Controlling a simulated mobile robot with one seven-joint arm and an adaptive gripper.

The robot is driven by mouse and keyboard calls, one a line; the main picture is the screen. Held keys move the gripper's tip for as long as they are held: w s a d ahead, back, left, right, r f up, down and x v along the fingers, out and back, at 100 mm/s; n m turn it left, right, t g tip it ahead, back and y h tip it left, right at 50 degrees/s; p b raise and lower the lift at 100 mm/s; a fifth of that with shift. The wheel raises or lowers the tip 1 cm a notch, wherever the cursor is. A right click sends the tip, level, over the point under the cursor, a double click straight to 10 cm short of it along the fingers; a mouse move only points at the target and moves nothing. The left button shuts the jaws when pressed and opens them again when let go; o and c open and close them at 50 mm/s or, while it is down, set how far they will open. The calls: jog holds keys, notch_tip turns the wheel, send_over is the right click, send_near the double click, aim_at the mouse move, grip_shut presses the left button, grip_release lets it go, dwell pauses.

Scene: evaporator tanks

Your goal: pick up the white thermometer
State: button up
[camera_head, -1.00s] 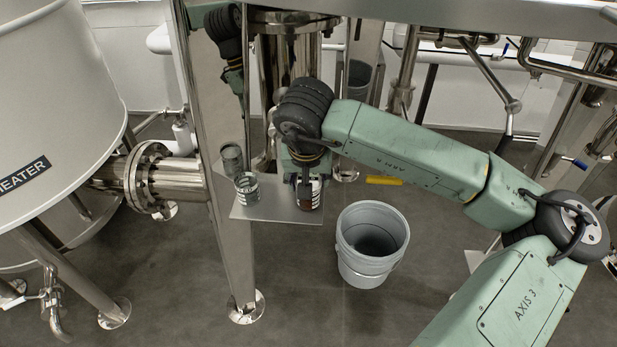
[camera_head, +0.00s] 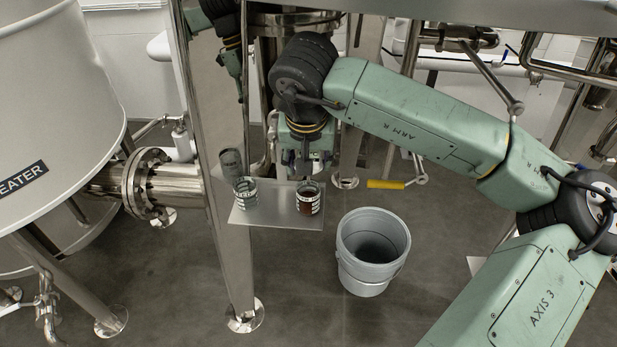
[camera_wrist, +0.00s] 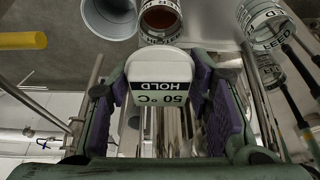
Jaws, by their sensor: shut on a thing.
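The white thermometer (camera_wrist: 157,65) shows in the wrist view as a white head with a black label reading HOLD and 50 °C, upside down. My gripper (camera_wrist: 162,95) is shut on it, with a purple-padded finger on each side. In the head view my gripper (camera_head: 305,168) hangs above and behind the jar of brown liquid (camera_head: 309,203), clear of it. The thermometer cannot be made out in the head view.
A clear labelled glass (camera_head: 245,190) and the brown jar stand on a small metal shelf (camera_head: 275,217). A grey bucket (camera_head: 362,272) is on the floor to the right. A yellow handle (camera_head: 385,184) is behind it. A steel column (camera_head: 235,240) stands left of the shelf.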

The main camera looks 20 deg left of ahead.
jog(key=s+d+b, duration=0.2)
jog(key=s, duration=0.6)
jog(key=s+d+r+b, duration=0.1)
jog(key=s+d+b, duration=0.2)
jog(key=s, duration=0.6)
jog(key=shift+d, duration=0.25)
jog(key=shift+s, duration=0.15)
